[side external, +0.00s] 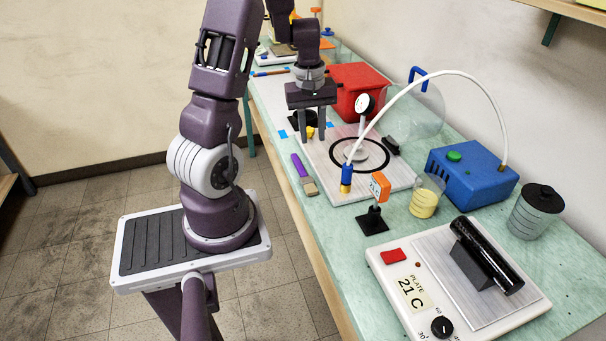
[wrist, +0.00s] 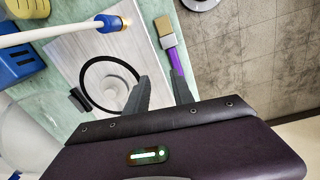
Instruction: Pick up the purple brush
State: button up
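The purple brush (side external: 299,166) lies on the green bench top beside the white board, near the bench's front edge, with its pale bristles toward the camera in the side view. In the wrist view the brush (wrist: 171,47) lies beyond my fingertips, its purple handle running toward the right finger, which may hide its end. My gripper (side external: 309,138) is above the bench, farther back than the brush in the side view. Its two fingers point down and stand apart. In the wrist view my gripper (wrist: 159,76) shows nothing between its fingers.
The white board (side external: 350,190) with a black ring lies right of the brush. A white hose (side external: 440,76) arches over it from a blue pump (side external: 470,173). A red bin (side external: 355,85), an orange-topped stand (side external: 373,220), a yellow-filled beaker (side external: 424,203) and a hot plate (side external: 400,260) are nearby.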

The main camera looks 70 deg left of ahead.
aim_at(300, 165)
jog(key=shift+n+g, duration=0.4)
jog(key=shift+n, duration=0.4)
jog(key=a+f, duration=0.1)
jog(key=s+a+f, duration=0.2)
jog(key=shift+s+f, duration=0.25)
jog(key=shift+f, duration=0.1)
notch_tip(300, 165, down, 7)
jog(key=shift+d+r, duration=0.1)
jog(key=shift+d, duration=0.05)
grip_shut()
